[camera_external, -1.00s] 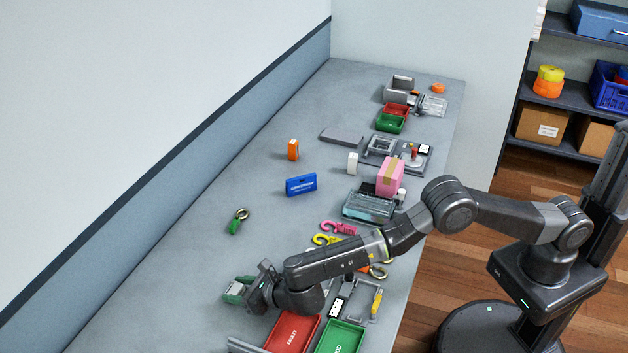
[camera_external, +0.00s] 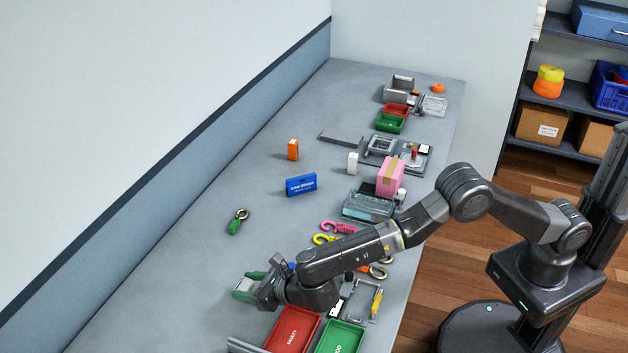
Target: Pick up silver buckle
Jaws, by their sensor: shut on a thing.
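My gripper (camera_external: 249,286) is low over the near left part of the grey bench, left of the red tray. Its green-tipped fingers are shut on a small silver-grey piece, which I take to be the silver buckle (camera_external: 245,286). The fingers and wrist hide part of it, and its outline is too small to read. I cannot tell whether it touches the bench or hangs just above it.
A red tray (camera_external: 293,331) and a green tray (camera_external: 340,338) stand right of my gripper. A green-and-brass hook (camera_external: 238,221) lies beyond it. Pink (camera_external: 338,227) and yellow hooks lie beside my forearm. A blue box (camera_external: 301,185) stands farther back. The bench left of my gripper is clear.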

